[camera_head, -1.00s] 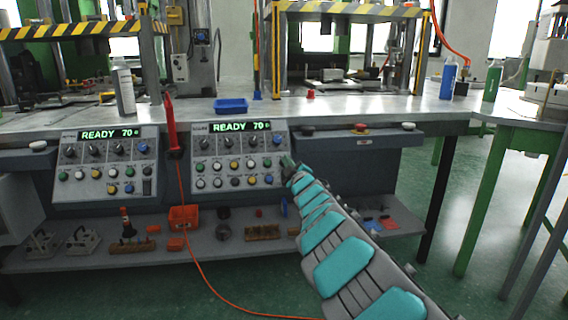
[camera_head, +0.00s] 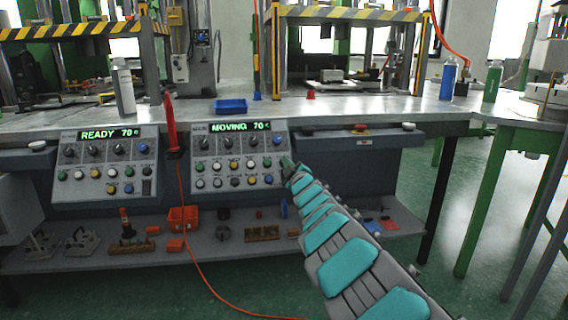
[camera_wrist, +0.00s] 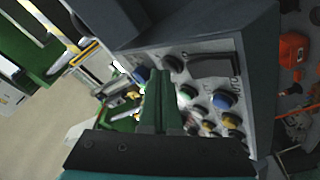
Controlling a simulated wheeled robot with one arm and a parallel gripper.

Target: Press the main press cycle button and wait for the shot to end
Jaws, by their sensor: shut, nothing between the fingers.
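The right control panel (camera_head: 239,172) is on the front of the bench and has knobs, rows of coloured buttons and a display (camera_head: 240,127) reading MOVING 70. My gripper (camera_head: 287,163) is shut and empty at the panel's right edge. In the wrist view my gripper (camera_wrist: 159,75) points at the panel face, with a green button (camera_wrist: 187,92) beside the fingers and a blue knob (camera_wrist: 140,75) near the tips. The fingers hide whatever is right at their tips, so I cannot tell whether they touch a button.
A similar left panel (camera_head: 105,167) reads READY 70. A red tool (camera_head: 170,125) on an orange cable hangs between the panels. A blue tray (camera_head: 230,106) and bottles stand on the bench (camera_head: 370,108). A red button (camera_head: 361,127) sits on the bench front. The lower shelf holds small parts.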

